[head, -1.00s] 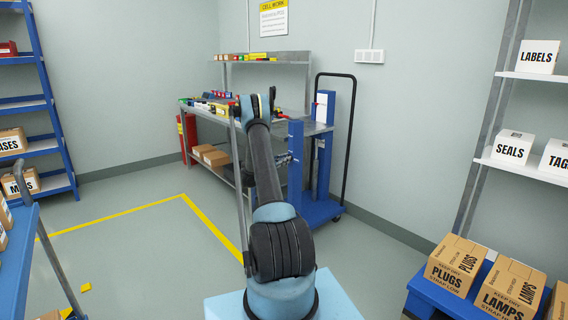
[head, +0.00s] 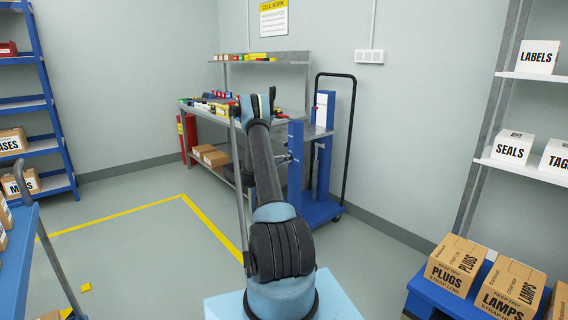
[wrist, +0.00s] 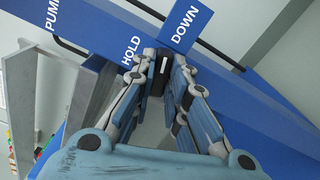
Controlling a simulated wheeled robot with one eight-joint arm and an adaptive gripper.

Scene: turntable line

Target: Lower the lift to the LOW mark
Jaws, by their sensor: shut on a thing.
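The blue lift (head: 318,208) stands by the back wall, with upright posts, a black push handle and a white plate (head: 321,108) whose markings are too small to read. In the wrist view its blue panel (wrist: 262,112) carries PUMP, HOLD and DOWN labels. My gripper (wrist: 162,80) is shut on a dark lever (wrist: 163,66) with a pale stripe, between the HOLD label (wrist: 131,50) and the DOWN label (wrist: 185,27). In the head view my arm reaches to the lift and hides part of it. The LOW mark cannot be made out.
A grey workbench (head: 170,108) with small coloured parts stands behind and left of the lift. Labelled boxes (head: 455,265) sit on a blue stand at the right, below white shelves (head: 545,172). A blue rack (head: 50,110) is at the left. Yellow-lined floor (head: 130,230) is open.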

